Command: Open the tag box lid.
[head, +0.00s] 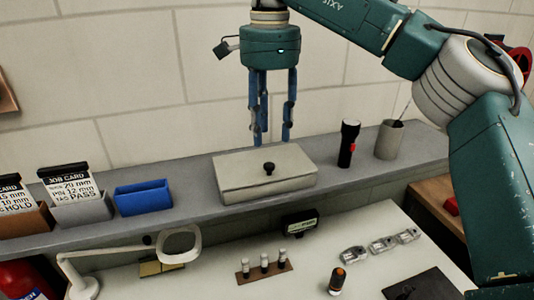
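The tag box (240,190) is a beige box on the grey shelf. Its flat lid (245,165) lies on it and looks closed, with a small black knob (268,168) on top. My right gripper (272,138) hangs above the box toward its back edge, with its blue fingers pointing down. The fingers are apart with a gap between them and nothing in it. The fingertips show just above the lid's back edge in the picture, and the knob is below them. I cannot tell the exact height gap. My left gripper is not in view.
On the shelf (330,172), a black flashlight (348,143) and a grey cup (389,140) stand right of the box. A blue bin (143,197) and job card holders (82,210) stand left. Below, a white table holds a magnifier lamp (180,245) and small parts.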

